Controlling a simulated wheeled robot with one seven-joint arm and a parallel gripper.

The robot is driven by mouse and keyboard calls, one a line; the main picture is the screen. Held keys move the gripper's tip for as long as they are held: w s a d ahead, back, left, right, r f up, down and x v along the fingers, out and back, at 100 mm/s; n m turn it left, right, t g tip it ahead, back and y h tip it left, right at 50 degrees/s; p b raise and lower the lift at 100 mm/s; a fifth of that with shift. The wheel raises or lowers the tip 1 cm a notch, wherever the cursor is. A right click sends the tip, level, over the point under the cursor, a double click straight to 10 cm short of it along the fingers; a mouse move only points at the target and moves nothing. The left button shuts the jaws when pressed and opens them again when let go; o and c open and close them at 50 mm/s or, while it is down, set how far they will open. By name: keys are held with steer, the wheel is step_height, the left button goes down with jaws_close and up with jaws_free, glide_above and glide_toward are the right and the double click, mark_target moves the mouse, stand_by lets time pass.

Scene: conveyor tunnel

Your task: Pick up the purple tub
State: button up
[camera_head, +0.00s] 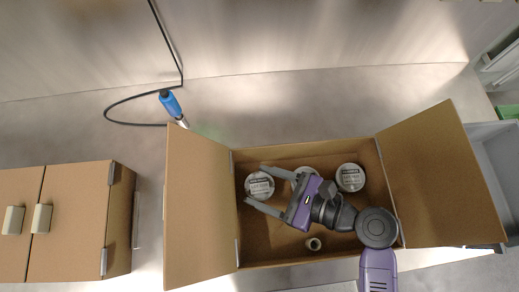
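My gripper (256,184) is purple and grey and reaches into an open cardboard box (285,256) from the right. Its two fingers are spread and point left. A round tub with a pale, dark-labelled lid (259,187) shows between the fingertips; I cannot tell the height gap or whether they touch it. A second similar tub (304,170) is partly hidden behind the upper finger and gripper body. A third (350,177) stands at the right in the box. Only lids show; I cannot make out a purple tub side.
The box's side flaps (197,205) stand open. A blue-handled tool (171,103) with a black cable lies behind left. A brown cabinet (75,222) stands left, a grey bin (499,165) right.

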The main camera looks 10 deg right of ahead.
steer(key=c, duration=0.6)
steer(key=shift+r, duration=0.15)
